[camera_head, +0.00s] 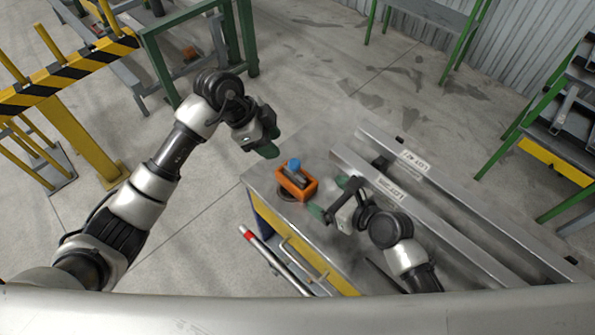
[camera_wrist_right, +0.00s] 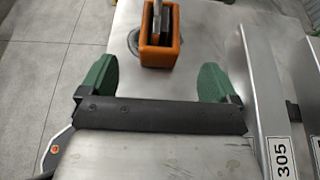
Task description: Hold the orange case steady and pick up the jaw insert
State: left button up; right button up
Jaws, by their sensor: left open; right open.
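The orange case (camera_head: 306,194) stands open-topped near the left end of the metal table. A grey metal piece, apparently the jaw insert (camera_head: 297,177), and a blue piece (camera_head: 293,164) stick up from it. In the right wrist view the orange case (camera_wrist_right: 158,58) lies ahead of my right gripper, with the grey piece (camera_wrist_right: 157,20) in it. My right gripper (camera_wrist_right: 154,82) is open and empty, its green fingers spread wider than the case. In the head view, my right gripper (camera_head: 327,197) is right of the case. My left gripper (camera_head: 262,149) is open, up and left of the case, apart from it.
Long metal rails (camera_head: 440,215) with lot labels run along the table (camera_head: 350,140) to the right. A round dark ring or disc (camera_wrist_right: 133,40) lies beside the case. A yellow drawer front (camera_head: 300,255) is below the table edge. Floor is open on the left.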

aim_at(304, 182)
jog(key=x, duration=0.9)
jog(key=shift+c, duration=0.3)
